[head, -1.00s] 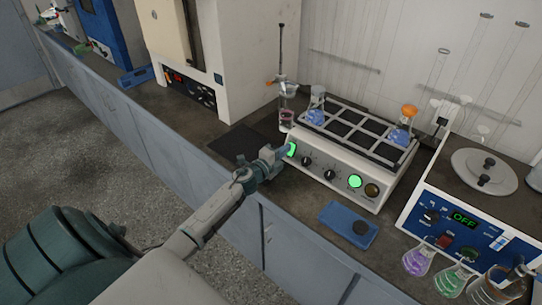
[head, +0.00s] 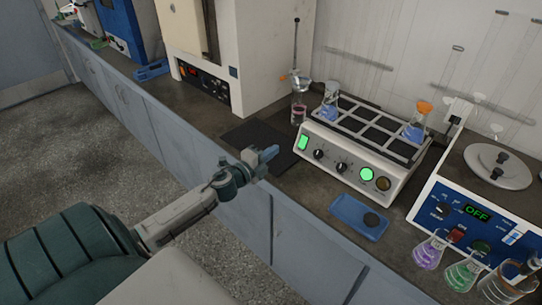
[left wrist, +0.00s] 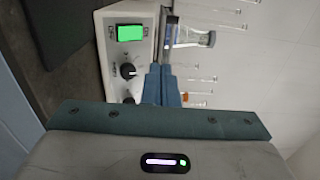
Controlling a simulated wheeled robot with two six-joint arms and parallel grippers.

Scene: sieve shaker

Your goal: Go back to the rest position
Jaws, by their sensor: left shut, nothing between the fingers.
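My left gripper (head: 267,153) is shut and empty. In the head view it hangs over the bench's front edge, left of the shaker (head: 345,165) and apart from it. In the left wrist view its blue fingertips (left wrist: 161,84) are together, with the shaker front (left wrist: 125,70) beyond them. The shaker's green rocker switch (head: 303,142) is lit, and it also shows lit in the left wrist view (left wrist: 130,33). A round green lamp (head: 367,174) on the shaker is lit too. My right gripper is not in view.
A blue tray (head: 352,217) lies in front. A blue device showing OFF (head: 477,212) and flasks (head: 429,252) stand right. A dark mat (head: 262,140) lies left.

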